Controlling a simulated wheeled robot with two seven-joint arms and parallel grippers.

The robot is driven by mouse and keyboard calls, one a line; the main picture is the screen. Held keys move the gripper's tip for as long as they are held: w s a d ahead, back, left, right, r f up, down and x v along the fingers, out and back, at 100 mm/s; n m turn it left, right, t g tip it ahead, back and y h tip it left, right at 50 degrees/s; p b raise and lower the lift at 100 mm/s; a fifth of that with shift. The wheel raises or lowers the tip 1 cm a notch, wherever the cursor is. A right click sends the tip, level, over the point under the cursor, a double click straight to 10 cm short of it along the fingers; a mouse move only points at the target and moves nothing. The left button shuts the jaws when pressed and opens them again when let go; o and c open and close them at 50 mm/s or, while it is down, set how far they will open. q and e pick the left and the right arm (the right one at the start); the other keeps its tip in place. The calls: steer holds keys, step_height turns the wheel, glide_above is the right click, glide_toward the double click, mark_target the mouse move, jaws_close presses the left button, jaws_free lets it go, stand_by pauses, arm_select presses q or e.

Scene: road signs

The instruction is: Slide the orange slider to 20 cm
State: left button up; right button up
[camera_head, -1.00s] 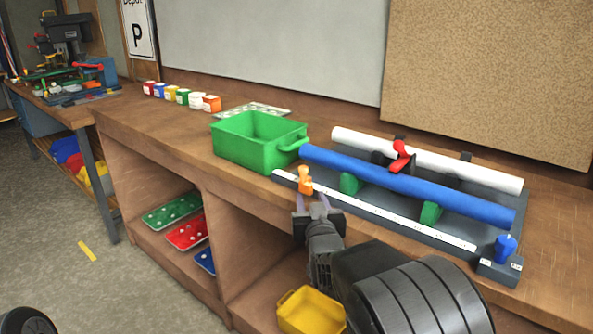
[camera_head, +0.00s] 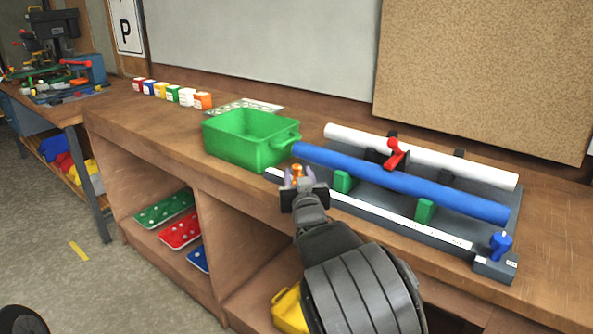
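The orange slider (camera_head: 297,171) is near the left end of the white scale rail (camera_head: 400,221), which runs along the front of the grey fixture. My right gripper (camera_head: 298,178) reaches up from below. Its two pale purple fingers stand apart, one on each side of the slider, with the slider's top showing between them. The gripper body hides the slider's lower part and a piece of the rail. I cannot tell whether the fingers touch the slider. The scale marks are too small to read. My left gripper is not in view.
A green bin (camera_head: 245,145) stands just left. A blue knob (camera_head: 500,243) is at the rail's right end. A yellow bin (camera_head: 290,308) is below.

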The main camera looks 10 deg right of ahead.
steer(key=shift+w, duration=1.05)
steer(key=shift+c, duration=0.4)
jaws_close()
